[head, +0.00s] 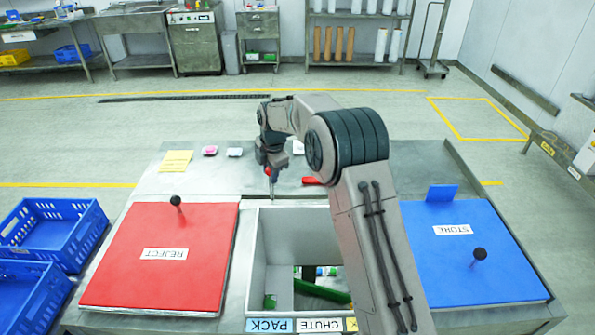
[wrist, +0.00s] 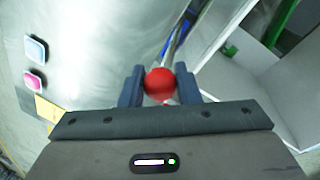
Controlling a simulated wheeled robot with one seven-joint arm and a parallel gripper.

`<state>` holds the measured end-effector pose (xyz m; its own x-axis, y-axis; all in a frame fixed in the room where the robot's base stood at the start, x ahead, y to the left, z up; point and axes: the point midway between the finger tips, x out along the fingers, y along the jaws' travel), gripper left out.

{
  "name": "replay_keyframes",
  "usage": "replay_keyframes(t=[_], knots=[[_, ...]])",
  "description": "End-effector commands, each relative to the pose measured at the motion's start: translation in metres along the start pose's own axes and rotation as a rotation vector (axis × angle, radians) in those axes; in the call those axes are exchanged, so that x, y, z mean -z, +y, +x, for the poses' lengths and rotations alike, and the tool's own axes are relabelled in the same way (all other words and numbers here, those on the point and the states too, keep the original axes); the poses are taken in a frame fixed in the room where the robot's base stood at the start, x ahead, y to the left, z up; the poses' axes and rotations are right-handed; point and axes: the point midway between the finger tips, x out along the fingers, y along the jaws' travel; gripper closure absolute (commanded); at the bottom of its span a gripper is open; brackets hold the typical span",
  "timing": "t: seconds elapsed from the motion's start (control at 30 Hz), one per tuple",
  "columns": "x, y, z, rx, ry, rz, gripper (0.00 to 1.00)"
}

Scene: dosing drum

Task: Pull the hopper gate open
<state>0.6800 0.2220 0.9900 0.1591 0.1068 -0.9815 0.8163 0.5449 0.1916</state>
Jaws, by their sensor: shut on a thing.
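My gripper (wrist: 160,72) is shut on a red ball knob (wrist: 160,82), with one dark finger on each side of it. A shiny metal rod or strip (wrist: 176,45) runs on beyond the knob in the wrist view. In the head view my gripper (head: 269,177) is at the back left corner of the white-walled chute opening (head: 262,262), and a bit of red shows there. The gate plate itself is hard to make out; I cannot tell how far open it is. Green objects (head: 325,288) show low inside the chute.
A red REJECT lid (head: 205,225) with a black knob lies left of the chute. A blue STORE lid (head: 450,270) lies right. Blue crates (head: 50,230) stand at far left. Yellow notes (head: 176,160) and small pads (head: 210,151) lie behind. My arm hides part of the chute's right side.

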Motion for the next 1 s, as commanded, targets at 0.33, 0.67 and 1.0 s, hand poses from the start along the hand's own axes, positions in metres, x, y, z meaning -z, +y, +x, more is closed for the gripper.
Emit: replay_keyframes(t=[0.33,0.67,1.0], knots=[[0.058,0.038,0.006,-0.002,0.002,-0.003,1.00],[0.075,0.050,0.009,-0.002,0.001,-0.001,1.00],[0.079,0.052,0.008,-0.007,0.003,-0.004,1.00]])
